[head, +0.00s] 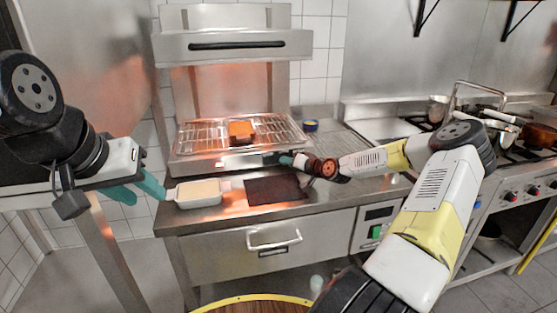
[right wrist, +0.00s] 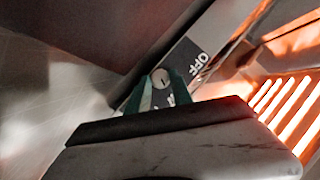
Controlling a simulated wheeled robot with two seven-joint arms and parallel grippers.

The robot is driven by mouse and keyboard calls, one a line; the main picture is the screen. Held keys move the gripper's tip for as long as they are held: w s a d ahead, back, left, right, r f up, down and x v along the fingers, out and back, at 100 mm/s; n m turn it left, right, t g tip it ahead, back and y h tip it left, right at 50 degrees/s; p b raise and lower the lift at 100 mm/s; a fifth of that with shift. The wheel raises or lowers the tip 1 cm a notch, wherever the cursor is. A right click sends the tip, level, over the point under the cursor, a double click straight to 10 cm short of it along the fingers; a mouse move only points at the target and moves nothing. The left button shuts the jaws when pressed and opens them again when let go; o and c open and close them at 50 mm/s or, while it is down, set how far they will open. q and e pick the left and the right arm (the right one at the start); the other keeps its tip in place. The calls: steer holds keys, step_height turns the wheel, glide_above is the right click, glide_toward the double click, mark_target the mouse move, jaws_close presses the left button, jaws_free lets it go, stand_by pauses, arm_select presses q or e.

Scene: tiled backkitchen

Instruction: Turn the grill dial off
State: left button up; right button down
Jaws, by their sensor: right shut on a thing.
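The grill (head: 232,45) stands on the steel counter at the back, with a glowing rack (head: 200,140) under its hood. The grill dial (right wrist: 160,77) is a small, round, light knob beside a dark label reading OFF (right wrist: 201,60). My right gripper (head: 283,159) is at the grill's lower front edge. In the right wrist view its green fingers (right wrist: 160,88) are shut on the dial, one on each side. The dial is hidden in the head view. My left gripper (head: 143,188) is at the left, its teal fingers apart and empty, near a white dish.
An orange-brown piece of food (head: 240,130) lies on the rack. The white dish (head: 200,203) and a dark mat (head: 274,190) are on the counter in front. A small blue bowl (head: 311,125) stands behind. A stove with pans (head: 480,113) is at the right.

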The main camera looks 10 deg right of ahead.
steer(key=n+h, duration=0.2)
steer(key=n, duration=0.1)
steer(key=shift+a+r+g, duration=0.35)
steer(key=shift+a+g, duration=0.05)
steer(key=n+h, duration=0.2)
steer(key=h, duration=0.1)
steer(key=shift+a+n, duration=0.3)
steer(key=shift+a+n+h, duration=0.15)
steer(key=shift+n+h, duration=0.75)
steer(key=shift+n, duration=0.2)
steer(key=shift+f+n+h, duration=0.2)
steer(key=shift+n+h, duration=0.8)
steer(key=shift+h, duration=0.1)
steer(key=c, duration=1.4)
jaws_free()
steer(key=shift+c, duration=0.2)
